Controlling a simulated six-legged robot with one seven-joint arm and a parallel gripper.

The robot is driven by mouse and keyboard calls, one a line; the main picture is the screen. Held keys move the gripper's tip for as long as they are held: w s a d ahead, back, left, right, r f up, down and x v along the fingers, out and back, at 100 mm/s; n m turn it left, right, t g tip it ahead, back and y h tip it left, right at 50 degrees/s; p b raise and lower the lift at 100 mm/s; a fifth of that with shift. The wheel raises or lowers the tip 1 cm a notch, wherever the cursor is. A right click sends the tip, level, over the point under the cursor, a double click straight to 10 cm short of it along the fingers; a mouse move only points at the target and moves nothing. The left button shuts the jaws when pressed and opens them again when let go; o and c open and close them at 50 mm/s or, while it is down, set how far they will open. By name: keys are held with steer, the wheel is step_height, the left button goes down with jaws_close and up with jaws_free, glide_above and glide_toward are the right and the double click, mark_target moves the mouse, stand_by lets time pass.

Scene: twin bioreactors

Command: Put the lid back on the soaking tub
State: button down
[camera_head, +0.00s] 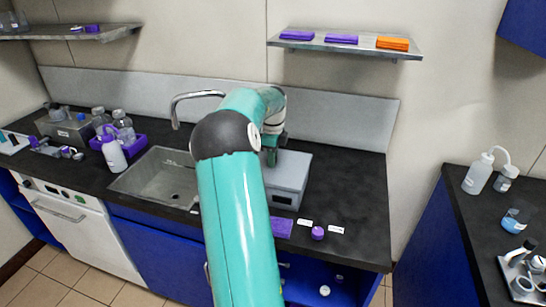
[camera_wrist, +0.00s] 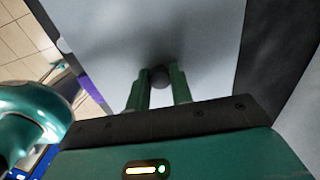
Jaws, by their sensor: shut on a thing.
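The soaking tub (camera_head: 285,199) is a grey box on the dark counter, right of the sink. Its flat light-grey lid (camera_head: 296,165) shows at the top of the box. I cannot tell whether the lid is fully seated on the rim. In the wrist view the lid (camera_wrist: 205,45) fills the middle, with a dark round knob (camera_wrist: 158,76) on it. My gripper (camera_wrist: 159,82) is shut on this knob, one green finger on each side. In the head view my gripper (camera_head: 271,158) is over the lid, and my arm hides the knob and the tub's left side.
The sink (camera_head: 155,177) and faucet (camera_head: 196,95) are to the left. A purple tray (camera_head: 128,150) with bottles stands beyond the sink. A purple cap (camera_head: 317,233) and labels lie in front of the tub. A shelf (camera_head: 345,48) hangs above; the counter right of the tub is clear.

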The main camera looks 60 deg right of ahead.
steer(key=c, duration=0.7)
jaws_free()
steer(key=shift+r, duration=0.15)
steer(key=shift+r, duration=3.4)
jaws_close()
steer(key=shift+f, duration=0.15)
